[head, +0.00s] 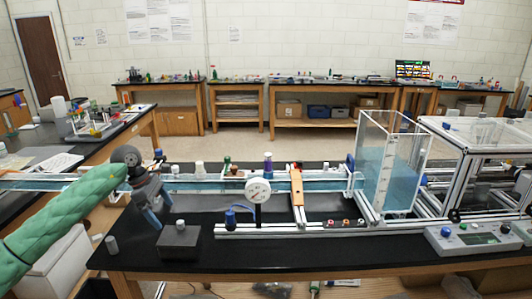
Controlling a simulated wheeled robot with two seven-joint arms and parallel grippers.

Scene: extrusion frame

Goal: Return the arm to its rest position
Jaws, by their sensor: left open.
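My left arm (62,220), in a green padded sleeve, comes in from the left edge and reaches up and right over the black table. My left gripper (155,216) hangs at its end, pointing down, with its fingers apart and nothing seen between them. It is just left of and above a dark block (179,240) with a small light cylinder on top. It hides part of the long clear channel behind it. My right gripper is not in view.
A white round gauge (258,190), an orange upright (297,193), a clear water tank (391,165) and the aluminium extrusion frame (480,165) stand to the right. A control box (474,239) sits at front right.

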